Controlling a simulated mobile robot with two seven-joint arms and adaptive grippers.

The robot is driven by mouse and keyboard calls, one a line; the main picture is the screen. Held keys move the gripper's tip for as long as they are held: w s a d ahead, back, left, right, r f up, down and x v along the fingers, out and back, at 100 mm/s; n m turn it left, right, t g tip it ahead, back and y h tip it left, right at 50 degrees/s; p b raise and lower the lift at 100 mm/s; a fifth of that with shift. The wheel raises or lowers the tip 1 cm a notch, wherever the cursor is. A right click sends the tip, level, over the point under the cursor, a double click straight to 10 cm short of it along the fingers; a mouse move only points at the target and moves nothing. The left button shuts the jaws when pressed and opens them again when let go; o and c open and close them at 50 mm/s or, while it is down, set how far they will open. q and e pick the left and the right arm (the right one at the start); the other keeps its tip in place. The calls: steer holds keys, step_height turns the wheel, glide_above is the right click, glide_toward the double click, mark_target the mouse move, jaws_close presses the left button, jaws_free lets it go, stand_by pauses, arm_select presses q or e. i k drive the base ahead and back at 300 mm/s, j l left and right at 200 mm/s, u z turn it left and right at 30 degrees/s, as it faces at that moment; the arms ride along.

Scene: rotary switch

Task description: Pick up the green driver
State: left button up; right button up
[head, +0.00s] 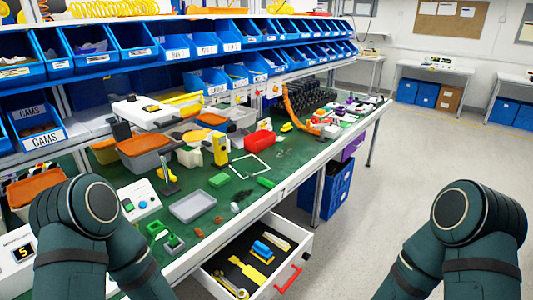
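A small green elongated piece (266,182), which looks like the handle of the green driver, lies on the green mat near the table's front edge. A shaft cannot be made out at this size. To its left a green block (219,180) lies on the mat, and a green fixture (166,238) stands nearer to me. My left arm shows at the lower left and my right arm at the lower right. Neither gripper is in view, and both visible arm parts are well apart from the green piece.
An open drawer (291,232) with a red handle juts out below the table, holding yellow and blue tools. A grey tray (193,206), a yellow device (220,149) and a red box (259,143) surround the green pieces. Blue bins line the back. The floor at right is clear.

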mark_target(262, 181)
steer(key=i+l+u, duration=0.15)
steer(key=i+l, duration=0.3)
steer(key=i+l+u, duration=0.15)
steer(key=i+l, duration=0.25)
steer(key=i+l+u, duration=0.15)
steer(key=i+l, duration=0.25)
steer(key=l, duration=0.2)
